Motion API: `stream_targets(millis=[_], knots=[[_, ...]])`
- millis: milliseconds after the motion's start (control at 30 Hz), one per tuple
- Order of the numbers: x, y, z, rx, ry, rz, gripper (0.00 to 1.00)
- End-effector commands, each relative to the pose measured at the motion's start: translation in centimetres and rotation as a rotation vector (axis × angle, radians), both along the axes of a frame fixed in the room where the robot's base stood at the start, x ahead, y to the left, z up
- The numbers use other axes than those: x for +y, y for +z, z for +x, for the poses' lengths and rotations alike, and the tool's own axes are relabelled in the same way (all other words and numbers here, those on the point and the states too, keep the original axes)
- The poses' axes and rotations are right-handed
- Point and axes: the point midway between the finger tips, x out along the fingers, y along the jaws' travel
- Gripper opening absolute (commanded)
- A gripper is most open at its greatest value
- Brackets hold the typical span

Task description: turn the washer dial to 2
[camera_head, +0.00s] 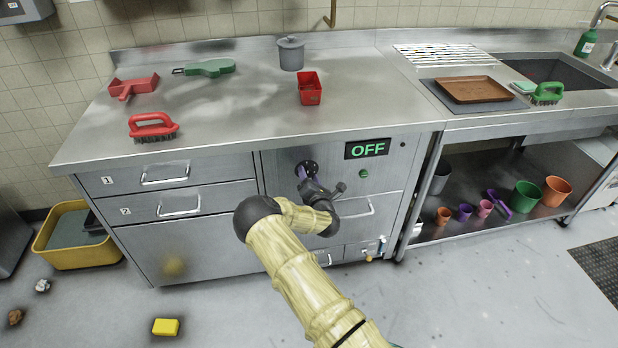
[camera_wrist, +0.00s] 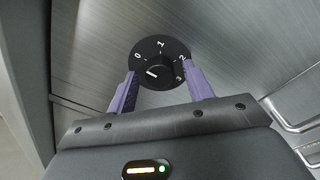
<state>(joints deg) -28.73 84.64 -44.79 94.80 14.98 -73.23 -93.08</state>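The washer dial (camera_wrist: 160,62) is a round black knob on a disc marked 0, 1, 2 and 3 in white. In the head view the dial (camera_head: 311,166) is on the cabinet front, partly hidden by my gripper. The display (camera_head: 367,149) to its right reads OFF in green. My gripper (camera_wrist: 160,80) is open, its two purple fingers on either side of the dial's lower part. I cannot tell whether they touch it.
A green button (camera_head: 363,174) is below the display. Drawers with bar handles (camera_head: 165,178) flank the dial on the left. Brushes, a red scoop (camera_head: 134,86) and a grey pot (camera_head: 291,54) stand on the counter above. A yellow sponge (camera_head: 166,327) lies on the floor.

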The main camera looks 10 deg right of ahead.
Motion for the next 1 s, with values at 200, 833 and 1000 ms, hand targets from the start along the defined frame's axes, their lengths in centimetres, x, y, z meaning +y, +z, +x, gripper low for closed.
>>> stream_targets(millis=[200, 833, 1000], knots=[[0.02, -0.01, -0.02, 0.0, 0.0, 0.0, 0.08], [0.02, -0.12, -0.02, -0.001, 0.001, 0.156, 0.08], [-0.04, -0.16, -0.01, -0.002, -0.001, 0.288, 0.08]])
